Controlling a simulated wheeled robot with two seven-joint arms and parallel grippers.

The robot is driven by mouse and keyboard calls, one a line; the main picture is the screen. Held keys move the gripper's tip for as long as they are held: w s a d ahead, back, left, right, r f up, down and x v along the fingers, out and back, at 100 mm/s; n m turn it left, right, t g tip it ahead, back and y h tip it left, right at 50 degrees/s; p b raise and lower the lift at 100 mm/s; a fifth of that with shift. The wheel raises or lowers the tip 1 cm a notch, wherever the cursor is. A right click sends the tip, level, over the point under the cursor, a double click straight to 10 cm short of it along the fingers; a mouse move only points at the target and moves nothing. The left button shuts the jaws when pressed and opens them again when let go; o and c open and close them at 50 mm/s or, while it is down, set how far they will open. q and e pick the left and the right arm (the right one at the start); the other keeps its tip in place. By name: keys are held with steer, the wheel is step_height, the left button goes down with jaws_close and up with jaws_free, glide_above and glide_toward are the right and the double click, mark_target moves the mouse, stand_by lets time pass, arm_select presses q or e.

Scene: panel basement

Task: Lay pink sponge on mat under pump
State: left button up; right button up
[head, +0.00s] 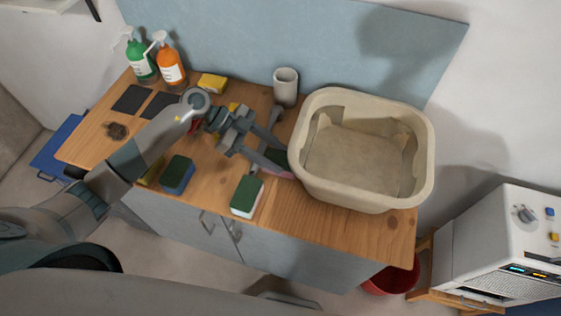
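A sponge with a pink lower edge (282,174) and dark green top lies beside the tub, partly covered by my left gripper. My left gripper (284,146) reaches over the table from the left. Its two fingers are spread apart, close to the tub's left wall. One finger passes over the pink sponge; I cannot tell whether it touches. Two dark square mats, a left one (131,98) and a right one (160,104), lie at the table's left, in front of a green bottle (139,60) and an orange bottle (170,64) with pump or spray tops. My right gripper is out of view.
A big beige tub (304,172) fills the table's right part, with a grey cup (286,88) behind it. A blue-green sponge (177,175), a white-green sponge (247,197) and a yellow sponge (212,83) lie around my arm. Red and yellow things are partly hidden under it.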

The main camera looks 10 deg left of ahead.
mark_target(270, 157)
arm_select(q)
steer(key=shift+c, duration=0.4)
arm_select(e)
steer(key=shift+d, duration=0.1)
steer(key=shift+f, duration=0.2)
